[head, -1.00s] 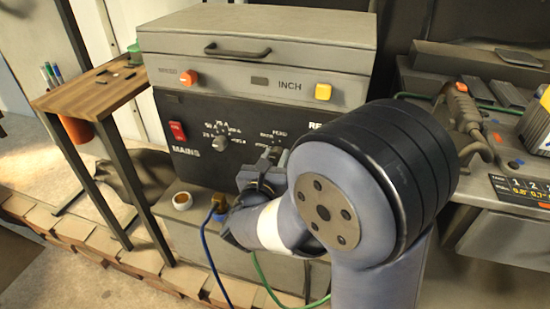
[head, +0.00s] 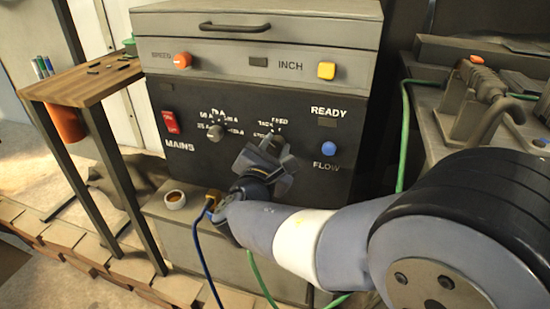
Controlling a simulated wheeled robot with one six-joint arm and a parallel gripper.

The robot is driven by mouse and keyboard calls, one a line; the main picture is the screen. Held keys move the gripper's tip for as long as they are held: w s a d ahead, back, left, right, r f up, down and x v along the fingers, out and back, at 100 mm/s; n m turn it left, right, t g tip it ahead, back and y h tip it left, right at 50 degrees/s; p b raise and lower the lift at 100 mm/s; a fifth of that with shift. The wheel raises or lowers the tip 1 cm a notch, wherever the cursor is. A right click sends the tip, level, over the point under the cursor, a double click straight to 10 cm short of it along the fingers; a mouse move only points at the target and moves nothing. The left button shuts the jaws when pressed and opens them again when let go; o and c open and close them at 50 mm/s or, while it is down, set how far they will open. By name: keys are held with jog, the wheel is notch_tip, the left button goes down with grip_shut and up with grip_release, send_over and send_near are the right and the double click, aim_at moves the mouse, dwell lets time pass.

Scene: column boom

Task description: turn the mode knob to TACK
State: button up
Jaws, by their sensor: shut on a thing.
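The mode knob (head: 275,141) is a dark knob on the black front panel, right of the amp dial. Small white words, including FEED, stand around its top, but most of its marks are too small or covered. My gripper (head: 273,149) reaches up to it from below and is shut on it. The gripper body hides much of the knob, so I cannot tell which mark it points at.
Left of the gripper are a grey amp dial (head: 215,132) and a red MAINS switch (head: 171,122). A blue FLOW button (head: 328,148) is at right. A green hose (head: 404,140) runs at right.

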jog(key=shift+f+m+b, duration=0.1)
jog(key=shift+m+b, duration=0.45)
jog(key=shift+m, duration=0.05)
jog(key=o, duration=1)
jog(key=shift+c, duration=0.2)
jog(key=p+v, duration=0.2)
jog(key=v, duration=0.8)
jog(key=shift+s+p, duration=0.35)
jog(key=shift+s, duration=0.05)
jog(key=shift+a, duration=0.1)
jog(key=b+x, duration=0.3)
jog(key=x, duration=0.8)
jog(key=shift+a, duration=0.1)
